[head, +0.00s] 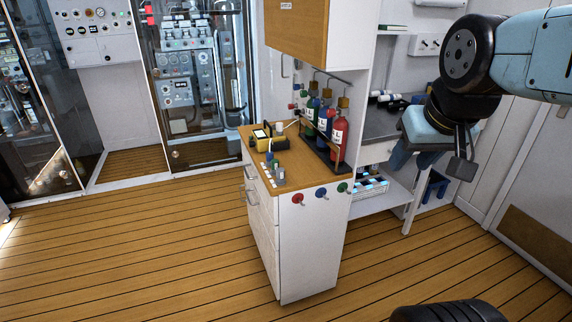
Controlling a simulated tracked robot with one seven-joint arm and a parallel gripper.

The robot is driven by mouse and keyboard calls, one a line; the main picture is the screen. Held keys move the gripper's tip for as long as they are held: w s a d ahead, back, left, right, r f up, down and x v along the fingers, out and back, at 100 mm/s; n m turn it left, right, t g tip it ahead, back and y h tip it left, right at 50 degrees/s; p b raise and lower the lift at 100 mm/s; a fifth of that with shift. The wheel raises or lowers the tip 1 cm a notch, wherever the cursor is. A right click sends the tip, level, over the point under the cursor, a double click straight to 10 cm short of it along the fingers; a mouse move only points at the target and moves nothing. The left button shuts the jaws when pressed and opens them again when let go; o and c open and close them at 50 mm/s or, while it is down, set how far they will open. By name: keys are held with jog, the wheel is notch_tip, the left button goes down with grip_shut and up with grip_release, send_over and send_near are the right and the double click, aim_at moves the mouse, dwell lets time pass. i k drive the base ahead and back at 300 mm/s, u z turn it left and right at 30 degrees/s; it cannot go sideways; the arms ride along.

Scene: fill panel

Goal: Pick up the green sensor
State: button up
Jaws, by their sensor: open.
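Several small items with coloured tops stand near the front left of the wooden countertop (300,177). One of them looks green (276,164) and may be the green sensor, but it is too small to tell for sure. My gripper (434,162) hangs at the upper right, pointing down, with its jaws apart and nothing seen between them. It is well to the right of the countertop and apart from it.
A yellow and black device (262,137) sits behind the small items. A rack holds blue, green and red bottles (338,138) on the right. Red, blue and green knobs (321,192) stick out of the cabinet side. An overhead cupboard (297,35) hangs above. The plank floor (150,255) is clear.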

aim_at(274, 162)
jog(key=u, duration=0.15)
jog(key=i, duration=0.9)
jog(key=z, duration=0.1)
